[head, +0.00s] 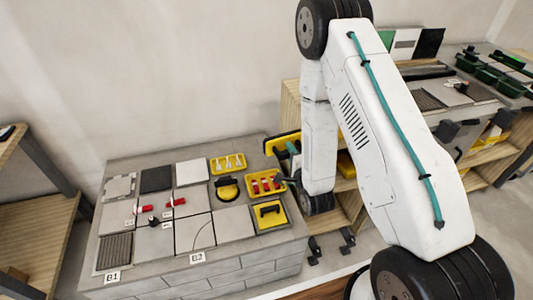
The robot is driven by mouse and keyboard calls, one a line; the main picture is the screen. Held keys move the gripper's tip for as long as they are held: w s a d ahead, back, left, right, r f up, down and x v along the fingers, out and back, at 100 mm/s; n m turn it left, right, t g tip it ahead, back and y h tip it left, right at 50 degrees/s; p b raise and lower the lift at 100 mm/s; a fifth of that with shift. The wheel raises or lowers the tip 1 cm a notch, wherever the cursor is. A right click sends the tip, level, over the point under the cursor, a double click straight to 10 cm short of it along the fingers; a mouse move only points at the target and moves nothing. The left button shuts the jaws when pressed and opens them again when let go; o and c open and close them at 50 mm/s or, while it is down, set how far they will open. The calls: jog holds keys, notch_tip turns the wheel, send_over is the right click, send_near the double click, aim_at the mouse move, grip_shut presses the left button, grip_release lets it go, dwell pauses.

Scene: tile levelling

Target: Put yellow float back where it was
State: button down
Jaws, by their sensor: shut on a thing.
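The yellow float (281,144) is a flat yellow piece with a dark edge. In the head view it is in the air at the back right corner of the tiled bench (180,287). My gripper (292,149) is shut on it, and my white arm hides most of the gripper. A yellow tray with a black-handled tool (270,213) lies at the bench's right front corner. A round black-and-yellow item (228,188) lies behind it and to the left.
Yellow trays hold white pieces (228,162) and red pieces (266,184). Red-handled tools (143,209) lie among grey tiles on the bench. A wooden shelf (345,208) stands to the right, and a wooden rack (45,215) stands at the left.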

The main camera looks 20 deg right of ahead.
aim_at(277, 147)
jog(key=shift+w+r+g, duration=0.25)
jog(key=shift+w+g, duration=0.05)
jog(key=shift+g, duration=0.2)
jog(key=shift+w+a+r+n+g+y, duration=0.2)
jog(key=shift+w+a+r+g, duration=0.1)
jog(key=shift+w+g, duration=0.2)
jog(key=shift+w+a+r+n+g+y, duration=0.1)
jog(key=shift+w+a+r+n+g, duration=0.15)
jog(key=shift+w+g, duration=0.25)
jog(key=w+a+f+n+g+y, duration=0.1)
jog(key=w+a+f+g, duration=0.1)
jog(key=shift+w+a+f, duration=0.25)
jog(key=shift+w+f, duration=0.15)
jog(key=w+a+f+n+g, duration=0.2)
jog(key=a+f+n+g, duration=0.25)
jog(key=f, duration=0.35)
jog(key=s+d+f+n+g+h, duration=0.1)
jog(key=s+d+f+n+g, duration=0.1)
jog(key=s+d+f+g, duration=0.3)
jog(key=shift+s+d+f+g, duration=0.25)
jog(key=shift+f+g, duration=0.2)
jog(key=shift+f, duration=0.15)
jog(key=shift+s+d+h, duration=0.15)
jog(key=shift+s+h, duration=0.1)
jog(key=shift+h, duration=0.15)
